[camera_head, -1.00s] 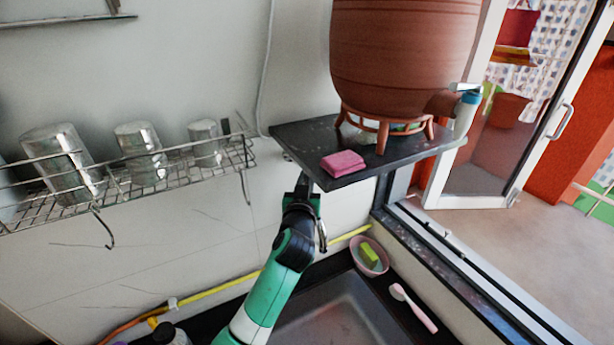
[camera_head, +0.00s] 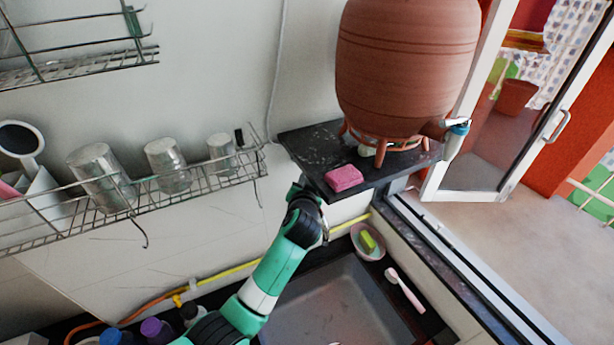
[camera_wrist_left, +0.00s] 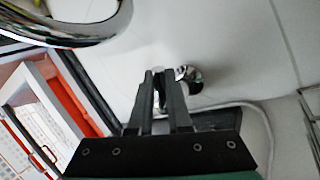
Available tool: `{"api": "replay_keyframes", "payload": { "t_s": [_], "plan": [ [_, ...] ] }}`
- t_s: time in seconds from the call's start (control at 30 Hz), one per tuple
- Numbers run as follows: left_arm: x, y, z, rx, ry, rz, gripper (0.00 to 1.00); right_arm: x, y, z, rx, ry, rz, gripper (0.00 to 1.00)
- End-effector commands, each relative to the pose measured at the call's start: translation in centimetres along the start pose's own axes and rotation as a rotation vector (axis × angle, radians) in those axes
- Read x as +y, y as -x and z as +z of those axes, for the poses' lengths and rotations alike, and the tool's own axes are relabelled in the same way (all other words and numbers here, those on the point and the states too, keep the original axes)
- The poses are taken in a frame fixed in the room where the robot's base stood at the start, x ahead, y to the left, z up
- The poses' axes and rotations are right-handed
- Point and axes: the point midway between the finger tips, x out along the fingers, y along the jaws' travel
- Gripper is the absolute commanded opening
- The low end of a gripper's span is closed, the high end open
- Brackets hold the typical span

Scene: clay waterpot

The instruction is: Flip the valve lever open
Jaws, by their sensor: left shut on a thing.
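A small chrome valve (camera_wrist_left: 187,76) stands out from the white wall in the left wrist view. My left gripper (camera_wrist_left: 160,76) is at it, with its two dark fingers shut on a thin part between them, apparently the valve lever; the fingers mostly hide that part. In the head view my left arm reaches up to the wall beneath the dark shelf, and the shelf's edge hides the fingertips and the valve. My right gripper is not in view.
A dark shelf (camera_head: 312,145) above the gripper holds a clay waterpot (camera_head: 405,70) and a pink sponge (camera_head: 343,178). A curved chrome spout (camera_wrist_left: 85,30) is close by. A wire rack (camera_head: 190,185) hangs left; a sink (camera_head: 340,300) lies below.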

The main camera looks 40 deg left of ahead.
Motion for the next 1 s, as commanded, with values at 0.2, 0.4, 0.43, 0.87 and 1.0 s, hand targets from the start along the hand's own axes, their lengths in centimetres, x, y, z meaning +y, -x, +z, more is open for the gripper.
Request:
{"api": "replay_keyframes", "payload": {
  "t_s": [0.2, 0.4, 0.43, 0.87, 1.0],
  "plan": [
    [-0.03, 0.04, -0.09, -0.004, -0.010, -0.001, 0.00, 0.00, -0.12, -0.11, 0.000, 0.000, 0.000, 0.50],
    [-0.03, 0.04, -0.09, -0.003, -0.009, -0.001, 0.00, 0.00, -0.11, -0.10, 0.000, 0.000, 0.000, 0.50],
    [-0.03, 0.04, -0.09, -0.003, -0.009, -0.001, 0.18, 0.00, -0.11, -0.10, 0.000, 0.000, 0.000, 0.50],
    [-0.03, 0.05, -0.07, -0.004, -0.008, 0.000, 0.46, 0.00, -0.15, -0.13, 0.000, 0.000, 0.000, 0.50],
    [0.00, 0.69, -0.63, -0.003, -0.010, 0.003, 0.46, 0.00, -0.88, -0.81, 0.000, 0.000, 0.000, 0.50]
  ]
}}
